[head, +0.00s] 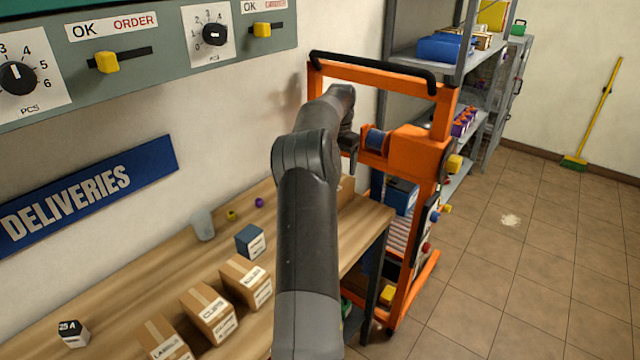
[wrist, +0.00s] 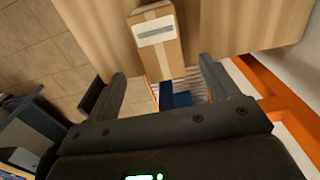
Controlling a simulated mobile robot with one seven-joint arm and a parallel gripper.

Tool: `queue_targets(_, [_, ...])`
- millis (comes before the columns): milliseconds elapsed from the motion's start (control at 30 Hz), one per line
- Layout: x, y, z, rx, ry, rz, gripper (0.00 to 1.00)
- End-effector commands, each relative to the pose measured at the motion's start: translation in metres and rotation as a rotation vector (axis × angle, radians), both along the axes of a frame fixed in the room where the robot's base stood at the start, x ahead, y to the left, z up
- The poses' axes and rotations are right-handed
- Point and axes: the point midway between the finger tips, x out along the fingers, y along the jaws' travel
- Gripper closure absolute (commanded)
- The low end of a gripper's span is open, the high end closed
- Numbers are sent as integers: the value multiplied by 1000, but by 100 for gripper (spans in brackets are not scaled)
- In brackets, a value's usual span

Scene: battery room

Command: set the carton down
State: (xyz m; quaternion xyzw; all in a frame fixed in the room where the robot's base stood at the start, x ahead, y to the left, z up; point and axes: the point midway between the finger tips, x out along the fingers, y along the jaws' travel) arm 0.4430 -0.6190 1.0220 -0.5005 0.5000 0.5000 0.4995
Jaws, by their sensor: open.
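A tan carton (wrist: 157,42) with a pale label shows in the wrist view on the wooden bench top, at its edge. Its near end lies between my spread fingertips, with a gap on each side. My gripper (wrist: 165,70) is open and holds nothing. In the head view my gripper (head: 348,150) is above the far end of the bench, and a tan carton side (head: 346,190) shows partly hidden behind my arm. Other brown cartons, marked clips (head: 208,313), fuses (head: 246,283) and labels (head: 165,342), stand in a row along the bench.
The wooden bench (head: 110,300) also bears a blue box (head: 251,241), a dark box (head: 73,333) and a clear cup (head: 203,224). An orange lift frame (head: 408,150) stands just past the bench end, close to my gripper. Shelves (head: 475,80) stand behind. The tiled floor (head: 520,260) is open at right.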

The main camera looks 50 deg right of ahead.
Motion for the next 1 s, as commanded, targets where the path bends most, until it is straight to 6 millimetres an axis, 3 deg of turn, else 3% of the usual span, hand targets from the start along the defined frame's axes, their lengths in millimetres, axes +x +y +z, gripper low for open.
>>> queue_targets(233, [1,3,4,1,-2,4,20])
queue_targets(367, [10,26,18,3,-17,39,20])
queue_targets(467, [21,62,36,9,-37,101,20])
queue_targets(733, [34,196,75,27,-90,327,20])
queue_targets(1000, [13,336,89,33,-125,593,20])
